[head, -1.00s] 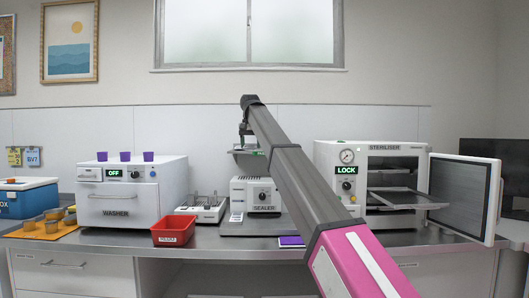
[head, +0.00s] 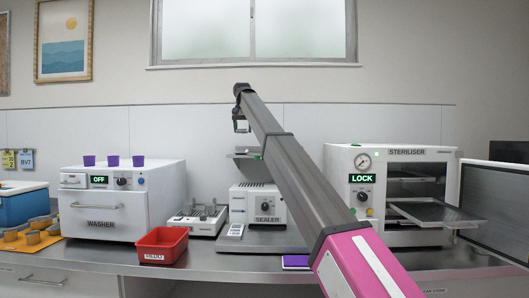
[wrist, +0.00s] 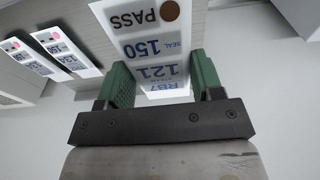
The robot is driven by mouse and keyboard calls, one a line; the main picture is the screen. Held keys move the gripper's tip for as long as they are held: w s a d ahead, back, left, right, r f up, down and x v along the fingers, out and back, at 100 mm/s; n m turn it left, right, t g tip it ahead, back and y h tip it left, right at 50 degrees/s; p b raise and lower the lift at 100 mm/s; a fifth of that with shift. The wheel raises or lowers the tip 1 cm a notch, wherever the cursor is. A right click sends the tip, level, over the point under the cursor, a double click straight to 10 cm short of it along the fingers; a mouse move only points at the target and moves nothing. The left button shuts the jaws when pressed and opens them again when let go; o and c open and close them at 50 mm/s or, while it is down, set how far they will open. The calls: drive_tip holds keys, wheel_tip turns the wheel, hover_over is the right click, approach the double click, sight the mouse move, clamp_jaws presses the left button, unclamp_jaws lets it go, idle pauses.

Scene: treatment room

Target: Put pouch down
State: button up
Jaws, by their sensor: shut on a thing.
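My gripper (wrist: 160,78) shows in the wrist view with its two green fingers on either side of a white pouch (wrist: 150,30). In the head view my arm reaches over the counter toward the sealer (head: 258,208). Its far end hangs above and behind the sealer, beside a small grey ledge-like shape (head: 243,155). The fingers and pouch are not clearly seen there, partly hidden by my arm.
The steriliser (head: 345,190) stands at right, door (head: 497,205) open and a tray (head: 440,212) sticking out. The washer (head: 105,205), a red tray (head: 162,245) and orange mat (head: 20,240) are at left. Similar labelled pieces (wrist: 68,50) lie left in the wrist view.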

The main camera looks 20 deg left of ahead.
drive_tip(key=w+d+f, duration=0.3)
drive_tip(key=w+d, duration=0.1)
drive_tip(key=w+d+f, duration=0.2)
drive_tip(key=shift+w+d+f, duration=0.15)
drive_tip(key=shift+w+f, duration=0.15)
drive_tip(key=shift+w, duration=0.1)
drive_tip(key=shift+f, duration=2.05)
drive_tip(key=shift+f, duration=0.1)
drive_tip(key=o, duration=0.9)
wheel_tip(320, 180, up, 12)
drive_tip(key=s, duration=0.1)
drive_tip(key=shift+s+d, duration=0.25)
drive_tip(key=shift+s, duration=0.15)
